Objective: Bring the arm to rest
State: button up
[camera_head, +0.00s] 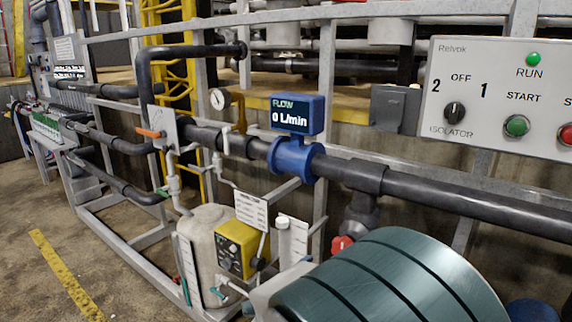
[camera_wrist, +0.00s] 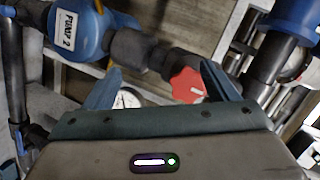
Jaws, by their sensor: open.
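My gripper (camera_wrist: 160,68) shows in the wrist view with its two blue-grey fingers spread apart. Nothing is held between them. A red valve handle (camera_wrist: 187,85) appears between the fingers, beyond the gripper body, on dark pipework. I cannot tell the distance to it, but no finger visibly grips it. A red handle also shows in the head view (camera_head: 342,243), below the main pipe. My gripper's fingers do not show in the head view. A large dark green grooved rounded shape covers the lower right there and hides what is behind it.
A blue flow meter (camera_head: 298,117) reading 0 L/min sits on the dark pipe. A control panel (camera_head: 505,98) with a green RUN light is at right. A white tank (camera_head: 208,245) carries a yellow dosing pump (camera_head: 236,249). Clear floor (camera_head: 75,225) lies at left.

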jog(key=s+r+n+g+y+p, duration=0.6)
jog(key=n+y, duration=0.3)
jog(key=n, duration=0.3)
jog(key=s+d+r+n+g+h+p, duration=0.1)
jog(key=s+d+r+n+g, duration=0.1)
jog(key=s, duration=0.4)
jog(key=s+d+r+n+g+h+p, duration=0.1)
jog(key=s+d+r+n+g+h, duration=0.1)
jog(key=s+d+n, duration=0.2)
jog(key=s+d, duration=0.3)
jog(key=shift+s+r, duration=0.15)
jog(key=shift+r, duration=0.05)
